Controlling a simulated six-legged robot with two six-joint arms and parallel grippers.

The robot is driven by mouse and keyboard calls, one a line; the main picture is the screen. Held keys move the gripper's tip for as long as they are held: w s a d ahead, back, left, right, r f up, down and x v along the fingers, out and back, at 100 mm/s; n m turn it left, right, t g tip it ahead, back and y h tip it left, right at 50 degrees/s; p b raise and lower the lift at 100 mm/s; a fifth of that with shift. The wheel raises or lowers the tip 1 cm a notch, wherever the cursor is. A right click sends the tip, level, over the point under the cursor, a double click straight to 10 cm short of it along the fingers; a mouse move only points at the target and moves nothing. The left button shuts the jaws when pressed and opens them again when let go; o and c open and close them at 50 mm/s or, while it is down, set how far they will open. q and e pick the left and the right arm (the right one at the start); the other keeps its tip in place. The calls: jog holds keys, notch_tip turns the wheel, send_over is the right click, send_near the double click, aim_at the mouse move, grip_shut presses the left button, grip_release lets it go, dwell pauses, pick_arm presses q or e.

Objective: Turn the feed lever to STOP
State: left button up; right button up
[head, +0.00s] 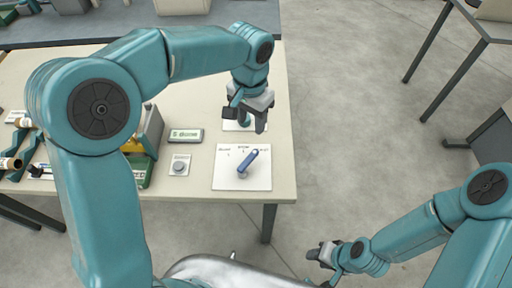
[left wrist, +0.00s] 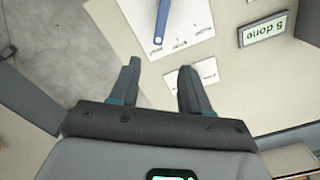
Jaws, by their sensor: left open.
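The feed lever (head: 248,161) is a blue handle on a white plate (head: 228,181) with printed labels, near the table's front right corner. The handle slants up to the right in the head view; the labels are too small to read. The lever also shows at the top of the left wrist view (left wrist: 161,22). My left gripper (head: 249,121) is open and empty, above the table behind the lever and apart from it. Its two fingers show in the left wrist view (left wrist: 158,85). My right gripper (head: 322,257) is off the table at the lower right; its jaws are unclear.
A second white card (left wrist: 191,80) lies under my left gripper. A machine (head: 148,135) stands further left. Bare floor lies right of the table.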

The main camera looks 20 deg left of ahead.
aim_at(251, 156)
pick_arm(q)
jog(key=f, duration=0.9)
jog(key=f+p, duration=0.1)
jog(key=f, duration=0.3)
jog(key=shift+s+f, duration=0.35)
jog(key=shift+w+f, duration=0.15)
jog(key=shift+f, duration=0.3)
grip_shut()
